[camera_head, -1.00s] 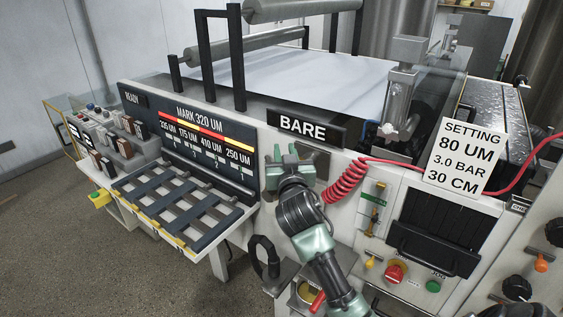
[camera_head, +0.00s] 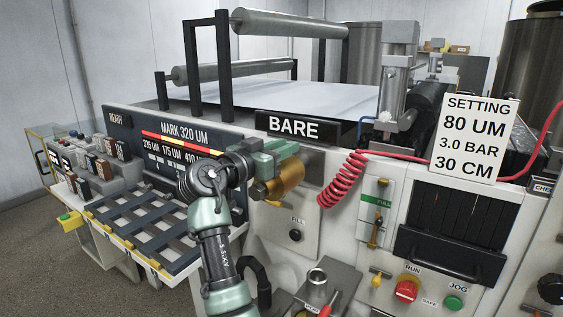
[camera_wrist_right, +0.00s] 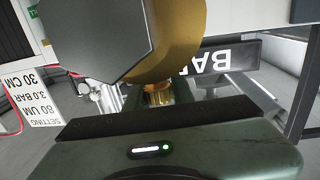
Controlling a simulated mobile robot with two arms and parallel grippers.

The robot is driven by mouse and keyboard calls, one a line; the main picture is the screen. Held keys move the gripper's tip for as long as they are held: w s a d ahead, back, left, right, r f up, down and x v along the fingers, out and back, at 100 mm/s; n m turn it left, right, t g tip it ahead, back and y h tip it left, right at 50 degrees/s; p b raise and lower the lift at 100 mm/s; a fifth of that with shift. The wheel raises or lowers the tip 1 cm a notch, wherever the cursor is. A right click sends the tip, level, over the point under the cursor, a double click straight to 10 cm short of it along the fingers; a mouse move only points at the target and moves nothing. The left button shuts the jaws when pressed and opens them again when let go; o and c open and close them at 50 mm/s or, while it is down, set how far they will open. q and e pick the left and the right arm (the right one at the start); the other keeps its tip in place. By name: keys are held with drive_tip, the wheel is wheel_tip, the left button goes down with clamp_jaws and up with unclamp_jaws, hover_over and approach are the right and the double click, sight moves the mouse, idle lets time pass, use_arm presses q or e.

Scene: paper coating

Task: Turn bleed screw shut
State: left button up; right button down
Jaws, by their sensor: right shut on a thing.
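My right gripper (camera_head: 268,165) is in front of the machine's face, just below the BARE sign. It is shut on a brass cylindrical part (camera_head: 287,182), which stands out to the right of the jaws. In the right wrist view the brass part (camera_wrist_right: 187,35) shows as a large round disc with a grey hexagonal piece (camera_wrist_right: 95,38) in front of it. A smaller brass neck (camera_wrist_right: 158,95) sits close to the gripper body. I cannot tell which piece is the bleed screw. My left gripper is not in view.
The BARE sign (camera_head: 294,127) is close above the gripper. A coiled red hose (camera_head: 342,182) hangs to its right. A black knob (camera_head: 295,235) is on the panel below. A slatted rack (camera_head: 150,230) juts out at left. A small shelf (camera_head: 345,282) holds a metal cup.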

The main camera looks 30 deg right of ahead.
drive_tip(key=shift+s+r+m+g+b, duration=0.15)
drive_tip(key=shift+m+g+b, duration=0.25)
drive_tip(key=shift+g, duration=0.2)
drive_tip(key=shift+r, duration=0.1)
drive_tip(key=c, duration=1.2)
unclamp_jaws()
drive_tip(key=shift+d, duration=0.1)
drive_tip(key=shift+f, duration=0.2)
